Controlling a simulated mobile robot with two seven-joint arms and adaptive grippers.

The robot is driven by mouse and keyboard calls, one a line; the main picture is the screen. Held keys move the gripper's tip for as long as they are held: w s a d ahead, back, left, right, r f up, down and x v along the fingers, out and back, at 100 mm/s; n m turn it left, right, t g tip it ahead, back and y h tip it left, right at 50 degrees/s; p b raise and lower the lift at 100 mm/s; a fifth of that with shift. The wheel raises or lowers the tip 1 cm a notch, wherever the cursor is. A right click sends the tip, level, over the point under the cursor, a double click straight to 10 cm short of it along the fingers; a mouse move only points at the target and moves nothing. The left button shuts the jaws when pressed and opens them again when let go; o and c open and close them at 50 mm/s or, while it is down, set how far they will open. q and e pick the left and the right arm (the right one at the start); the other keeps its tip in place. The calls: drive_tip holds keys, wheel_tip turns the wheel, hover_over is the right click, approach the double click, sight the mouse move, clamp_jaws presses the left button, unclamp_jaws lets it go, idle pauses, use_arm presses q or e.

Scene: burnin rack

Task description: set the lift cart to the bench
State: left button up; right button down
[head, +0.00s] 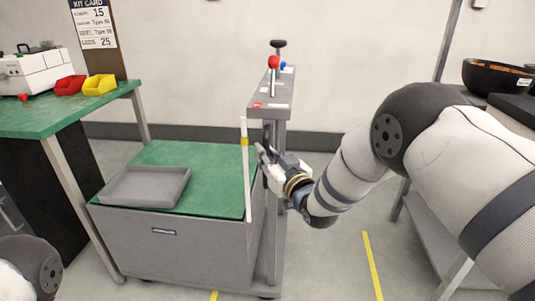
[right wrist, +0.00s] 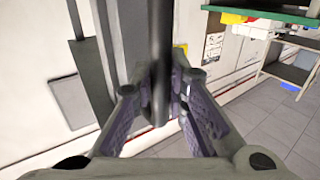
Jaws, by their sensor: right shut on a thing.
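The lift cart (head: 165,252) is a grey wheeled body with a green top and a grey column (head: 278,135) at its right end. The column's head carries a red-knobbed lever (head: 273,64) and a black knob (head: 278,43). The bench (head: 75,114), green-topped, stands to the left, its top higher than the cart's. My right gripper (head: 268,160) is at the column side of the cart. In the right wrist view its fingers (right wrist: 172,85) are shut on a dark upright bar (right wrist: 161,45). My left gripper is out of view.
An empty grey tray (head: 180,203) lies on the cart top. A white post with a yellow band (head: 246,165) stands at its right edge. Red (head: 69,85) and yellow bins (head: 99,85) sit on the bench. A yellow floor line (head: 372,265) runs across clear floor right of the cart.

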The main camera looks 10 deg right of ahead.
drive_tip(key=c, duration=2)
unclamp_jaws()
drive_tip(key=shift+a, duration=0.2)
drive_tip(key=o, duration=0.4)
drive_tip(key=shift+w+f, duration=0.1)
drive_tip(key=shift+o, duration=0.2)
drive_tip(key=shift+w+a, duration=0.1)
drive_tip(key=shift+a, duration=0.05)
drive_tip(key=v, duration=1.2)
